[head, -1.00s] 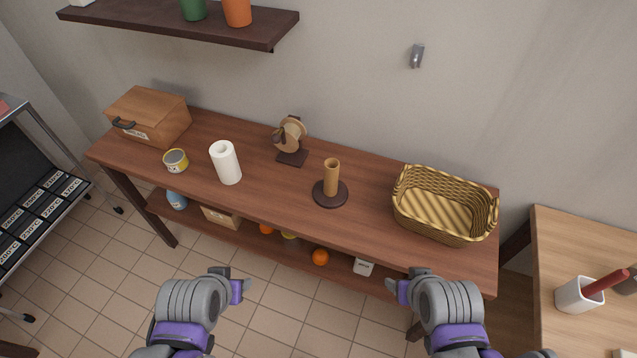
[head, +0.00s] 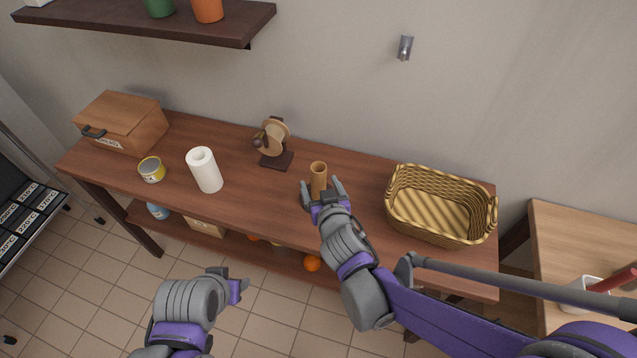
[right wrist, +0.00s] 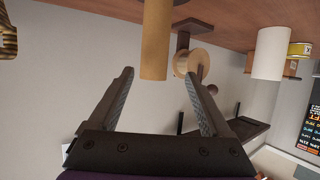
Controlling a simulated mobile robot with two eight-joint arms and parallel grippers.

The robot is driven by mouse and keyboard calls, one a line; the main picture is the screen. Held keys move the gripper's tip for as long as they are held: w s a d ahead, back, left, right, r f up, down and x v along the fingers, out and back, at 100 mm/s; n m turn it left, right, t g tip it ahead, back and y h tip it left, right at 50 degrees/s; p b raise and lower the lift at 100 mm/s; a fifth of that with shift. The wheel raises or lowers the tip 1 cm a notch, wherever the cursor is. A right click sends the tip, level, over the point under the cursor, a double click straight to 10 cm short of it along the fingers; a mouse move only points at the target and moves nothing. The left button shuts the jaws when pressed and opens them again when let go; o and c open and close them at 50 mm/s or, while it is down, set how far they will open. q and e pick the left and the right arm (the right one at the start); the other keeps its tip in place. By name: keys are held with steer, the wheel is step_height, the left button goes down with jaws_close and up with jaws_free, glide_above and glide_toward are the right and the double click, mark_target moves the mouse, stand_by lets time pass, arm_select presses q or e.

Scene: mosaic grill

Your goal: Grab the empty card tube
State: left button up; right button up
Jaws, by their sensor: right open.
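The brown card tube (head: 318,176) stands upright on the shelf unit's wooden top, left of the basket. In the right wrist view, which is upside down, the tube (right wrist: 156,40) lies in line with the gap between the open fingertips (right wrist: 159,73). I cannot tell whether the fingers touch it. My left gripper (head: 240,287) is low in the head view, in front of the shelf unit, away from the tube; its jaw opening is unclear.
A white paper roll (head: 205,170), a yellow can (head: 152,169), a wooden box (head: 122,123) and a tape dispenser (head: 272,142) stand left of the tube. A wicker basket (head: 440,206) stands to its right. A dark wall shelf (head: 150,22) hangs at upper left.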

mark_target(320, 179)
steer(key=x, duration=0.4)
steer(key=d+x, duration=0.1)
steer(key=x, duration=0.2)
steer(key=shift+f, duration=0.35)
steer(key=shift+c, duration=0.3)
jaws_close()
steer(key=shift+r, duration=0.1)
